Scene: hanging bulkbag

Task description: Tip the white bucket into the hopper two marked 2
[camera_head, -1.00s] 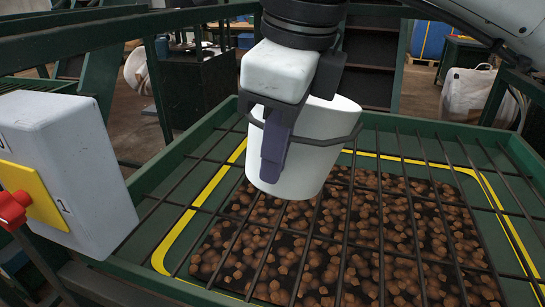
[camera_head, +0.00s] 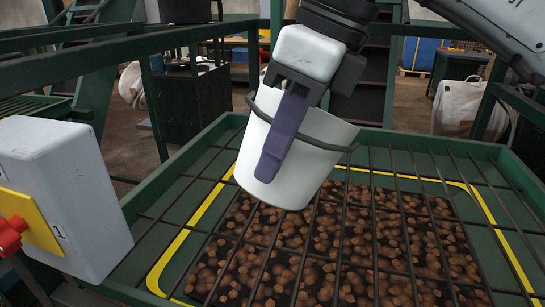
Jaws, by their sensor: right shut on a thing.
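The white bucket (camera_head: 318,158) hangs over the green hopper (camera_head: 180,185) in the middle of the head view. It leans, with its rim toward the upper right and its base toward the lower left. My right gripper (camera_head: 283,135) is shut on it from the near side, with a purple finger pad against its wall and dark bands around it. The bucket's inside is hidden. Brown lumps (camera_head: 330,250) lie under the hopper's dark bar grid. I cannot clearly read a number on this hopper. My left gripper is out of view.
A grey box (camera_head: 65,185) with a yellow plate and red knob (camera_head: 10,235) stands at the hopper's left side. Green frame posts rise behind the hopper. A white bulk bag (camera_head: 465,107) and a blue drum (camera_head: 420,52) are farther back right.

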